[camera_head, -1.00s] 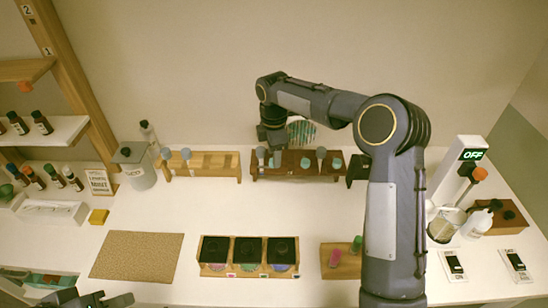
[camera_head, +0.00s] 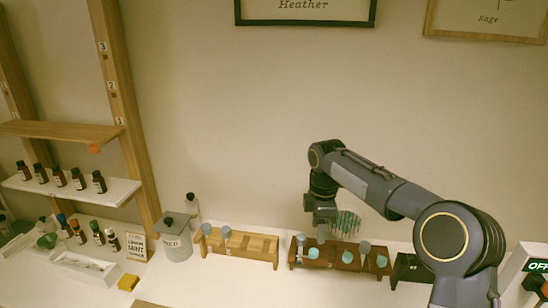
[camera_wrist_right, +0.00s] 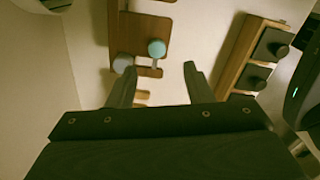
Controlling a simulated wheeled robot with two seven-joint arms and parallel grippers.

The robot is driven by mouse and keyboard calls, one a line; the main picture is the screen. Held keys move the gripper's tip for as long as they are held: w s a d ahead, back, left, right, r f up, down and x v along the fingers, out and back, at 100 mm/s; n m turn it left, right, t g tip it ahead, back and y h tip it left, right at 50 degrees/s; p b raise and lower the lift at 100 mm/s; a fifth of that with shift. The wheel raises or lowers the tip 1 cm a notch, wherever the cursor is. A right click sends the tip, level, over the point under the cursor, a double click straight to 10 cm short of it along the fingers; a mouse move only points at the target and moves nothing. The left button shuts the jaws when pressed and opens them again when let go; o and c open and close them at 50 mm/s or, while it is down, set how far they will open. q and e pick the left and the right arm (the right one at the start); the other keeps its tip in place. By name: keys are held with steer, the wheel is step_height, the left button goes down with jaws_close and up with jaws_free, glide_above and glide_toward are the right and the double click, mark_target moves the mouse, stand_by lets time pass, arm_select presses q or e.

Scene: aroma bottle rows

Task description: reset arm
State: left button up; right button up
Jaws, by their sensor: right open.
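My right gripper (camera_head: 320,232) points down at the dark brown rack (camera_head: 342,268), over its left part in the head view. Its two fingers stand apart with nothing between them in the right wrist view (camera_wrist_right: 158,75). My left gripper is out of view.
A light wooden rack (camera_head: 262,247) with two grey-blue tops stands left of the brown one. A grey canister (camera_head: 176,242) and shelves with dark bottles (camera_head: 58,178) are farther left. A black block (camera_head: 408,268) sits right of the brown rack.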

steer(key=s+d+r+m+t+y+b, duration=0.1)
steer(key=s+d+r+m, duration=0.25)
steer(key=s, duration=0.45)
steer(key=s+d+r+m+t, duration=0.15)
steer(key=s+m, duration=0.25)
steer(key=s, duration=0.4)
steer(key=s+a+f+m+t+y+b, duration=0.1)
steer(key=s+f+m, duration=0.3)
steer(key=s, duration=0.5)
steer(key=s+f+m+t+y+b, duration=0.1)
steer(key=s+f+m, duration=0.3)
steer(key=s+m, duration=0.4)
steer(key=shift+s+a+f+t+y, duration=0.35)
steer(key=shift+s+t, duration=0.1)
steer(key=shift+s, duration=0.5)
